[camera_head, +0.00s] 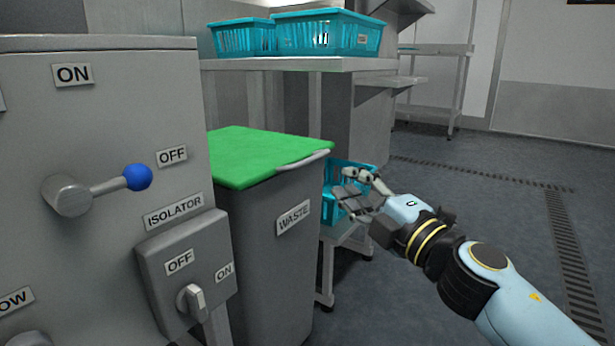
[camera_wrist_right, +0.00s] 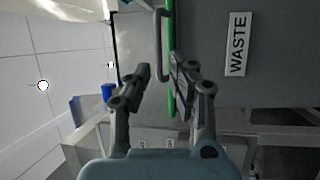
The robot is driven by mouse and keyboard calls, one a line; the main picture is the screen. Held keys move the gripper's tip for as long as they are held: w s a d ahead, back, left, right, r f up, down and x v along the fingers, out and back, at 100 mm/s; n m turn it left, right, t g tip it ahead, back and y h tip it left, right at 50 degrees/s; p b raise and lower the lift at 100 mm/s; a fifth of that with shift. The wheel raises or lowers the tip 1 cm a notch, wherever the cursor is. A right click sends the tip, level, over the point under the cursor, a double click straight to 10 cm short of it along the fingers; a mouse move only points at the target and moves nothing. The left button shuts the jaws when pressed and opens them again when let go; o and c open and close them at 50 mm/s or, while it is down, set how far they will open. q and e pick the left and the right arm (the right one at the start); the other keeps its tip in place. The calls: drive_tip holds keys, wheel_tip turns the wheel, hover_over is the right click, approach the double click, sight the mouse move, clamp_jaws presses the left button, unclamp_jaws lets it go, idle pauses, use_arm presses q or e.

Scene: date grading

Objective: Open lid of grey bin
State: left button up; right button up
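The grey bin (camera_head: 262,245) stands in the middle of the head view, with a WASTE label (camera_head: 293,218) on its side. Its green lid (camera_head: 265,155) lies flat and closed on top. A pale grey handle (camera_head: 303,161) runs along the lid's right edge; the handle also shows in the right wrist view (camera_wrist_right: 160,30). My right gripper (camera_head: 350,188) is to the right of the bin, a little below the handle. In the right wrist view its fingers (camera_wrist_right: 159,68) are apart with nothing held between them. The left gripper is out of view.
A grey machine cabinet (camera_head: 100,130) with a blue-knobbed lever (camera_head: 138,177) and an isolator switch (camera_head: 192,302) stands left of the bin. Behind are a steel table (camera_head: 300,64) with teal crates (camera_head: 327,34) and a lower teal crate (camera_head: 328,210). Floor at right is clear.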

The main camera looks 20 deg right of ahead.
sight(318, 159)
drive_tip(key=p+x, duration=0.1)
drive_tip(key=x, duration=0.9)
drive_tip(key=shift+w+a, duration=0.1)
drive_tip(key=shift+w, duration=0.15)
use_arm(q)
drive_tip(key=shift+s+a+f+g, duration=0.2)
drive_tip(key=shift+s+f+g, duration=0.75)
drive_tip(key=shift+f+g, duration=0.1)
use_arm(e)
clamp_jaws()
